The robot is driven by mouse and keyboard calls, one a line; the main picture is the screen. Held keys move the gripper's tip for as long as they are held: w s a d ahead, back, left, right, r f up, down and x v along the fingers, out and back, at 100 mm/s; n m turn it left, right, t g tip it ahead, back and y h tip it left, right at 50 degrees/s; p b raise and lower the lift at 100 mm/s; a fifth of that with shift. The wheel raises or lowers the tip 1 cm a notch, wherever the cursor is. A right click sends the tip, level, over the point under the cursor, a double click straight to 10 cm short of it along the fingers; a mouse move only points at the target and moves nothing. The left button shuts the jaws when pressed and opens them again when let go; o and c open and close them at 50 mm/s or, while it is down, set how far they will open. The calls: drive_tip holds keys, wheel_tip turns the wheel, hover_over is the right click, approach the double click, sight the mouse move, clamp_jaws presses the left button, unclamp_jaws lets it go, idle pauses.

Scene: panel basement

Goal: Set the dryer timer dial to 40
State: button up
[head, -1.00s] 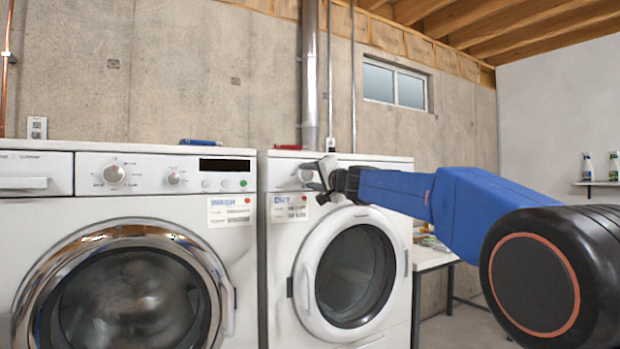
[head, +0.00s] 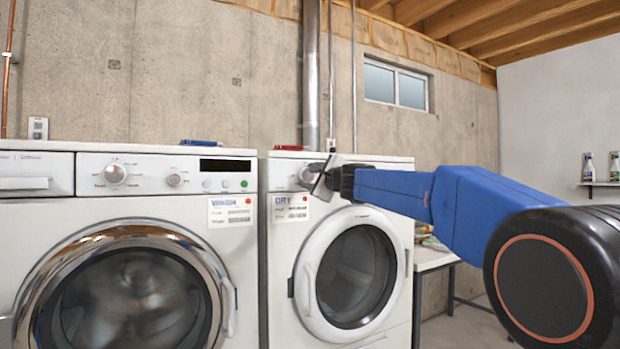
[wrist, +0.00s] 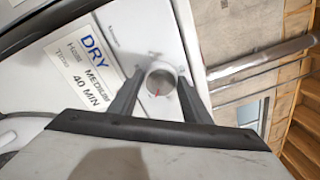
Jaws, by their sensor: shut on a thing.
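The dryer (head: 400,163) stands to the right of the washer in the head view. Its timer dial (wrist: 160,80) is a round silver knob with a red pointer line, seen between my fingers in the wrist view. The pointer runs toward the lower part of the knob in that tilted picture; the scale marks are too small to read. My gripper (head: 316,178) is at the dryer's control panel and is shut on the dial, one finger on each side. In the head view the gripper partly hides the dial. A label (wrist: 88,70) beside it reads DRY, MEDIUM, 40 MIN.
The washer (head: 60,215) with its own knobs (head: 115,174) is to the left. A blue object (head: 201,142) and a red object (head: 289,147) lie on the machine tops. A table (head: 432,258) stands right of the dryer, below my arm.

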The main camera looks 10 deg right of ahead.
drive_tip(key=m, duration=0.5)
drive_tip(key=shift+m, duration=0.3)
drive_tip(key=shift+m+g+h, duration=0.3)
drive_tip(key=shift+m+h, duration=0.1)
drive_tip(key=shift+m, duration=1.8)
drive_tip(key=o, duration=1)
drive_tip(key=shift+o, duration=0.2)
drive_tip(key=shift+r, duration=0.1)
drive_tip(key=v, duration=1.7)
drive_tip(key=shift+s+d, duration=0.15)
